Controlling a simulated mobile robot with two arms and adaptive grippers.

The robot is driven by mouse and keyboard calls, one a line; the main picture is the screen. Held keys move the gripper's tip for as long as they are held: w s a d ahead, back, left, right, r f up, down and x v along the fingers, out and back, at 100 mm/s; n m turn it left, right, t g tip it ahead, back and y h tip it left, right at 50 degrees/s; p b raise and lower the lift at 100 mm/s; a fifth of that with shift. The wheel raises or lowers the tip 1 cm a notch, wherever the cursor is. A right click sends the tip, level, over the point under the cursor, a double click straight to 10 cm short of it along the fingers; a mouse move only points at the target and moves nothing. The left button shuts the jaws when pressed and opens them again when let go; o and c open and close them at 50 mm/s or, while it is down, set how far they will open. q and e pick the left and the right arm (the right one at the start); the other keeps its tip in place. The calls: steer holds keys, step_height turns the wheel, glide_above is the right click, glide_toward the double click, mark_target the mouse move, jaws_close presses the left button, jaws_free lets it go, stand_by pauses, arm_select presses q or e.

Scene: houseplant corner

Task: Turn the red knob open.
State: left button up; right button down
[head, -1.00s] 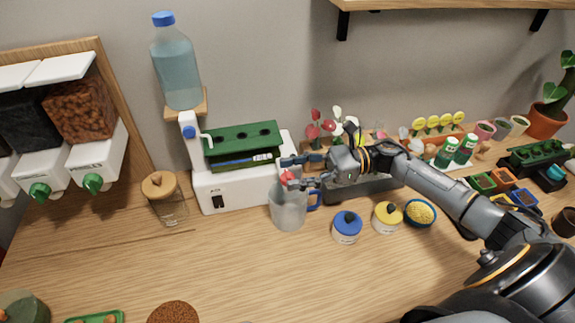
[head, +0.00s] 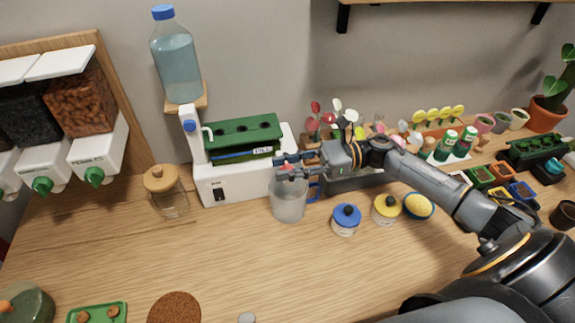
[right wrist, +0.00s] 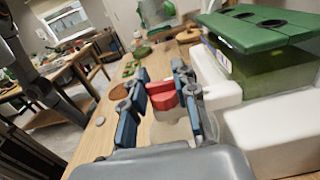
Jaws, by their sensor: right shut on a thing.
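The red knob (right wrist: 162,96) sits between the two fingers of my right gripper (right wrist: 160,104) in the right wrist view. My right gripper is shut on it. In the head view, my right gripper (head: 284,167) covers most of the knob; only a little red shows. A clear container (head: 288,202) stands on the table just below the gripper, in front of a white base unit (head: 245,184) with a green planter top (head: 243,134). Whether the knob turns on the base or the container is hidden. My left gripper is not in view.
Blue-lidded (head: 346,218) and yellow-lidded (head: 386,208) pots stand right of the container. The front middle of the table is clear.

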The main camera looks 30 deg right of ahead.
steer(key=shift+m+t, duration=0.3)
steer(key=shift+t, duration=0.2)
steer(key=m+t+h, duration=0.1)
steer(key=m+t, duration=0.1)
steer(key=shift+s+a+t+h+p, duration=0.1)
steer(key=shift+t+h+p, duration=0.2)
steer(key=shift+t+p, duration=0.1)
steer(key=m+t+h+p, duration=0.1)
steer(key=m+t+h, duration=0.1)
steer(key=t, duration=0.1)
steer(key=shift+r+m, duration=0.1)
steer(key=shift+m, duration=0.3)
steer(key=m+t+h+p, duration=0.1)
steer(key=m+t+h, duration=0.2)
steer(key=h, duration=0.1)
steer(key=m+t+h+p, duration=0.2)
steer(key=m+t+h, duration=0.1)
steer(key=h, duration=0.1)
steer(key=shift+r+h, duration=0.1)
steer(key=shift+h, duration=0.3)
steer(key=m+h+p, duration=0.1)
steer(key=m+h, duration=0.2)
steer(key=h, duration=0.1)
steer(key=shift+t, duration=0.3)
steer(key=shift+m+h+p, duration=0.35)
steer(key=shift+m+h, duration=1.25)
steer(key=shift+h, duration=0.9)
steer(key=shift+m+h, duration=0.3)
steer(key=shift+h, duration=0.2)
